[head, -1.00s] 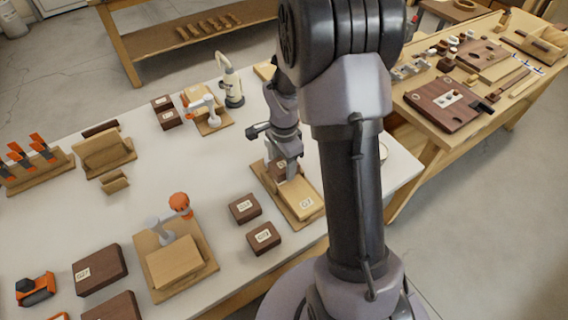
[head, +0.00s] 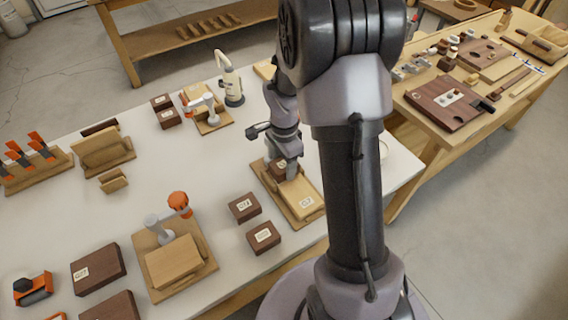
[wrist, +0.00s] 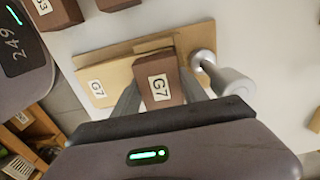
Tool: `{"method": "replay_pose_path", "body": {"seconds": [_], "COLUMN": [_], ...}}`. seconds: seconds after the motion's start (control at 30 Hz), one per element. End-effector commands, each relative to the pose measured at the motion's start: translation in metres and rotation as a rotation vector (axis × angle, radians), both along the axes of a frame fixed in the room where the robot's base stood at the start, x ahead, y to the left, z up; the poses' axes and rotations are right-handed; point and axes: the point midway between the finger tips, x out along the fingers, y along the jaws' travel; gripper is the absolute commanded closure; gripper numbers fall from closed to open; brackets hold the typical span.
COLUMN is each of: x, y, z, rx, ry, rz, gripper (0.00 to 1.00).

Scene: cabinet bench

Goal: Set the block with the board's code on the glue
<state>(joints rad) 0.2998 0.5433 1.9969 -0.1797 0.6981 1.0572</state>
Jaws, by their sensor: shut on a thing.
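My gripper (head: 283,172) is shut on a dark brown block (wrist: 160,76) whose white label reads G7 in the wrist view. In the head view the block (head: 277,168) is partly hidden by the gripper. It is over the far part of a light wooden board (head: 302,194). In the wrist view the board (wrist: 101,72) carries a label that also reads G7. A grey clamp (wrist: 222,74) stands right beside the block. I cannot tell whether the block touches the board. No glue is visible; that area is hidden by the block and gripper.
Two dark labelled blocks (head: 244,207) (head: 263,237) lie left of the board. A clamp with an orange knob (head: 179,199) stands on another board. A glue bottle (head: 230,82) stands at the back. Bare white bench (head: 110,215) lies to the left.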

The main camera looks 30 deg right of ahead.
Motion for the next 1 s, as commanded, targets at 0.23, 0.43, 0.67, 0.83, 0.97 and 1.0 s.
{"method": "replay_pose_path", "body": {"seconds": [0.23,0.43,0.67,0.83,0.97,1.0], "x": [0.0,0.0001,0.0001,0.0001,0.0001,0.0001], "y": [0.0,0.0,0.0,0.0,-0.0001,0.0], "z": [-0.0025,-0.0023,-0.0047,-0.0042,-0.0041,-0.0041], "rx": [0.0,0.0,0.0,0.0,0.0,0.0], "ry": [0.0,0.0,0.0,0.0,0.0,0.0], "rz": [0.0,0.0,0.0,0.0,0.0,0.0], "gripper": [0.92,0.92,0.92,0.92,0.92,0.46]}}
